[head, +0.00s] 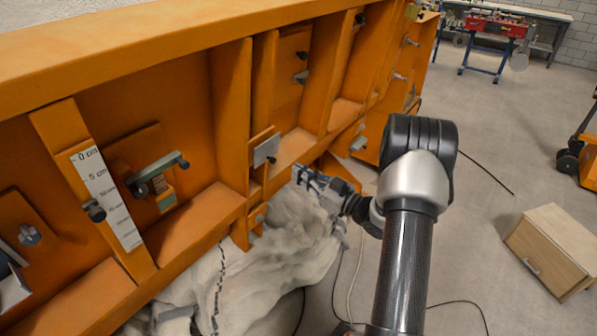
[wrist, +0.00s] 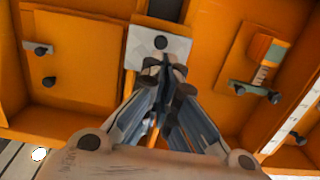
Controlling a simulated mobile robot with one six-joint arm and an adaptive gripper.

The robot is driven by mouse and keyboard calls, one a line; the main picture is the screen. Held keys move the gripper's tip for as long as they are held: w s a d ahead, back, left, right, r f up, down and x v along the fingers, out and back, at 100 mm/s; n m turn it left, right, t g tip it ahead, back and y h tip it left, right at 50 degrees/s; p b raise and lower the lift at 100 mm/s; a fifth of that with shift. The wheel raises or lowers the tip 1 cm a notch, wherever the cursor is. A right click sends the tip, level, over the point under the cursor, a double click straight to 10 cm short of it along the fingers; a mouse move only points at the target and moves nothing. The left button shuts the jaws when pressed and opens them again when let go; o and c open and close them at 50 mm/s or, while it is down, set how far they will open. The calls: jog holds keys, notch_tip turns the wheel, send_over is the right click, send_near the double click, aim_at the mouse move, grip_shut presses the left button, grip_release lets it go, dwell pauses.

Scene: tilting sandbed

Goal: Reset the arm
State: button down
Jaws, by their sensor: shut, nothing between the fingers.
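My arm reaches forward in the head view, and my gripper (head: 304,176) is at its end, in front of the lower edge of the orange sandbed (head: 190,97). In the wrist view my gripper (wrist: 165,75) is shut and empty, its fingertips together. Its tips overlap a small grey plate (wrist: 150,48) with a dark bolt on the sandbed frame. The plate also shows in the head view (head: 266,150), up and to the left of the gripper. I cannot tell whether the fingertips touch the plate.
A white scale strip (head: 106,198) and a green-grey latch (head: 158,174) sit on the orange frame at left. Crumpled pale cloth (head: 270,260) lies below the gripper. Dark cables run over the floor. A wooden cabinet (head: 553,250) stands at right. Open floor (head: 490,130) lies right of my arm.

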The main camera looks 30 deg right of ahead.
jog(key=f+p+v, duration=0.1)
jog(key=v, duration=0.5)
jog(key=shift+s, duration=0.3)
jog(key=shift+w+d, duration=0.1)
jog(key=w+a+r+g+h, duration=0.1)
jog(key=w+r+g+h, duration=0.35)
jog(key=w+r, duration=0.35)
jog(key=s+a+r+m+g+h, duration=0.2)
jog(key=a+r+h, duration=0.25)
jog(key=r, duration=0.25)
jog(key=s+a+m+g+y, duration=0.1)
jog(key=s+a+g, duration=0.2)
jog(key=s+a, duration=0.7)
jog(key=s+a+g+y, duration=0.1)
jog(key=s+a+g, duration=0.3)
jog(key=s+a, duration=0.7)
jog(key=s, duration=0.8)
jog(key=shift+s+a+m+y, duration=0.3)
jog(key=shift+s+m+y, duration=0.1)
